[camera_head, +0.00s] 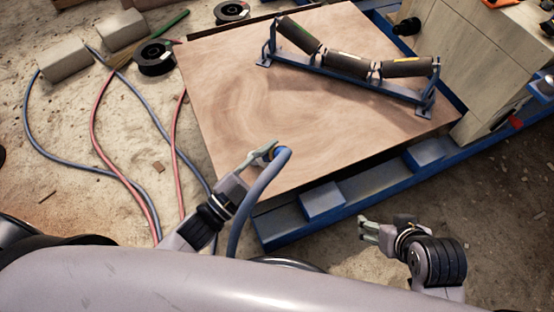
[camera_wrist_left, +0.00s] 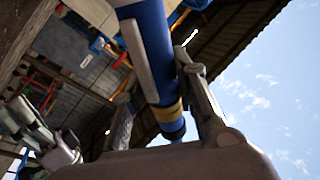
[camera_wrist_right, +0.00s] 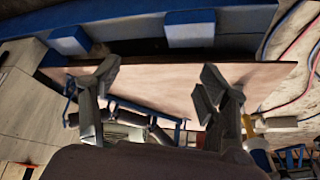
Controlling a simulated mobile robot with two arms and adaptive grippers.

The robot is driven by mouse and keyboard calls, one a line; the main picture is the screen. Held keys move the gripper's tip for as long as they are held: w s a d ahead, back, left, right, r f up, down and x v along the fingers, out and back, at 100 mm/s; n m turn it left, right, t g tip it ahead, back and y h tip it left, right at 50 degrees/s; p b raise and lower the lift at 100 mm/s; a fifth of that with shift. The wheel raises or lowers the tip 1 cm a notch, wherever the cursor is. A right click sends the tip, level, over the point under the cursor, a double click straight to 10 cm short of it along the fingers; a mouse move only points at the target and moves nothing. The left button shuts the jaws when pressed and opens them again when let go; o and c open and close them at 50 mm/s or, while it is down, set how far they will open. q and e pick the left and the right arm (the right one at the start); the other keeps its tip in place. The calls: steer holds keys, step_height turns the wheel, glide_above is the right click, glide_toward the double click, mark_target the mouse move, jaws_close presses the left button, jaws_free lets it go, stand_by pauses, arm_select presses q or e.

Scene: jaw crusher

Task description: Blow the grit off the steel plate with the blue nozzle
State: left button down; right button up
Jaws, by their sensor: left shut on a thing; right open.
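My left gripper (camera_head: 262,158) is shut on the blue nozzle (camera_head: 276,152), over the near left edge of a broad tan plate (camera_head: 240,95). The left wrist view shows the nozzle's blue body (camera_wrist_left: 152,45) with a yellowish band between the fingers. A blue-grey hose (camera_head: 257,195) curves down from the nozzle. The plate has swirling pale and darker marks; I cannot make out separate grit grains or tell that it is steel. My right gripper (camera_head: 368,230) is open and empty, off the plate's near side; its spread fingers show in the right wrist view (camera_wrist_right: 165,85).
A roller frame (camera_head: 350,68) with three dark rollers stands on the plate's far right part. A blue beam (camera_head: 290,222) runs along the near side. A wooden box (camera_head: 480,60) stands at right. Hoses (camera_head: 100,130), spools (camera_head: 155,57) and grey blocks (camera_head: 64,60) lie left.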

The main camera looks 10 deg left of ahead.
arm_select(q)
steer(key=shift+w+a, duration=0.55)
steer(key=shift+w, duration=0.25)
steer(key=shift+w+a, duration=0.5)
steer(key=shift+w, duration=0.25)
steer(key=shift+w+a, duration=0.45)
steer(key=shift+w, duration=0.3)
steer(key=shift+w+a, duration=0.35)
steer(key=shift+w, duration=0.15)
steer(key=shift+w+a, duration=0.1)
steer(key=shift+w, duration=0.05)
arm_select(e)
steer(key=s, duration=0.1)
steer(key=g, duration=0.1)
steer(key=s, duration=0.1)
steer(key=shift+s+d+f, duration=0.3)
steer(key=shift+s+d, duration=0.05)
steer(key=shift+d, duration=0.05)
steer(key=shift+a, duration=0.1)
arm_select(q)
steer(key=shift+r, duration=0.1)
